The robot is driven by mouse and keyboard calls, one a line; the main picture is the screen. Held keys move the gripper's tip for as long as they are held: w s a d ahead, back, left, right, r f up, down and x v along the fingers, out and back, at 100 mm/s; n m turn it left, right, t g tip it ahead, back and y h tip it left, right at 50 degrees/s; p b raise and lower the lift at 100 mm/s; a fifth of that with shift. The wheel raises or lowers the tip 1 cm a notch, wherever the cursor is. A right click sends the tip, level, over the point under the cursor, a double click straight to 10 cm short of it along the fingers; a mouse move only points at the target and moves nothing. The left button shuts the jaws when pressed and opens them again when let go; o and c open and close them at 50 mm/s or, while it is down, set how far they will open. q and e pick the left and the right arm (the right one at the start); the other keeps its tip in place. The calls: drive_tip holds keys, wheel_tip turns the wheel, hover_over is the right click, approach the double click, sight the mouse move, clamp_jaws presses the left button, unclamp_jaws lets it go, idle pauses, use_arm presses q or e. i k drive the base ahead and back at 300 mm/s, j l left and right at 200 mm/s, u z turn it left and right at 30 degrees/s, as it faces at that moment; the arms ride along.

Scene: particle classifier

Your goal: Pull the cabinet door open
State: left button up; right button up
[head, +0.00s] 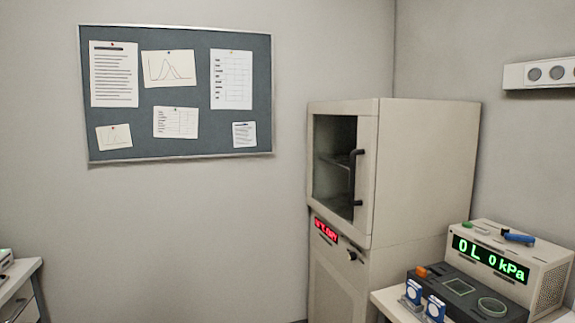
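The cabinet (425,170) is tall and beige and stands in the corner, right of centre. Its upper door (367,165) has a dark glass window (331,170) with a shelf visible behind it. The door looks shut. A black vertical bar handle (354,178) is fixed near the door's right edge. Below the door are a red lit display (326,230) and a small dark knob or latch (352,256). Neither of my grippers shows in the head view.
A table (395,304) at the lower right, close to the cabinet, carries a device with a green display (490,257), a dark panel unit (466,292) and blue-and-white items (414,291). A white desk (20,285) stands at the lower left.

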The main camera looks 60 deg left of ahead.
sight(359, 232)
drive_tip(key=u, duration=1.55)
